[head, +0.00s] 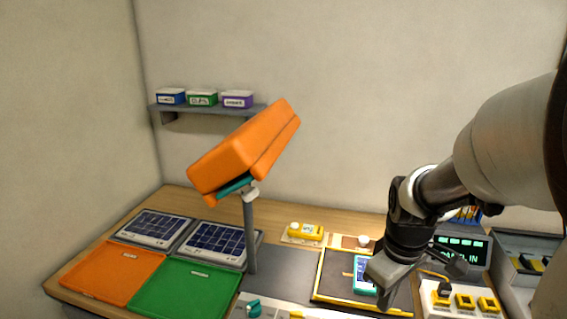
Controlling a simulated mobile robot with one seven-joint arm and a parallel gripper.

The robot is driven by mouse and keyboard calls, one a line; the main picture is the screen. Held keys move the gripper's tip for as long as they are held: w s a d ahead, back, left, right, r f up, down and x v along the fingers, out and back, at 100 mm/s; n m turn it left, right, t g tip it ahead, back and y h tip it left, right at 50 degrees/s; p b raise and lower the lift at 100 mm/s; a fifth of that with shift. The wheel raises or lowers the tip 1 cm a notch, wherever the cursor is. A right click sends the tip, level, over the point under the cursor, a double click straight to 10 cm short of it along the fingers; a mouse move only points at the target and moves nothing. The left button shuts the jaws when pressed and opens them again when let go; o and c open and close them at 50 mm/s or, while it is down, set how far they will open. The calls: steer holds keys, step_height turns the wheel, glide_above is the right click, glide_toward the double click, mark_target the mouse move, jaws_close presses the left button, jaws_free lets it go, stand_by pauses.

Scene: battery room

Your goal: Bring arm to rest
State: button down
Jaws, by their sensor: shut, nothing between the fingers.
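My arm reaches in from the right in the head view. My gripper (384,290) points down over the right part of the workbench, in front of a dark panel with a yellow border (335,292). Its fingers are shut and hold nothing that I can see. A teal-edged device with a blue screen (363,271) lies on that panel, partly hidden behind my gripper. How high my gripper is above the panel is hard to tell.
An orange box-shaped head (245,148) stands on a grey post at the middle. An orange mat (112,270) and a green mat (185,287) lie at left. A black display (463,251) and a white block with yellow sockets (462,300) are at right. A wall shelf (205,109) holds boxes.

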steer(key=s+a+r+m+t+p, duration=0.1)
steer(key=s+a+r+m+t, duration=0.1)
steer(key=r, duration=0.6)
steer(key=s+a+r+m+t+p, duration=0.1)
steer(key=s+a+r+m, duration=0.3)
steer(key=r, duration=0.4)
steer(key=s+a+t, duration=0.1)
steer(key=s, duration=0.1)
steer(key=shift+s+a+m+p, duration=0.15)
steer(key=shift+s+m+p, duration=0.15)
steer(key=shift+r, duration=0.1)
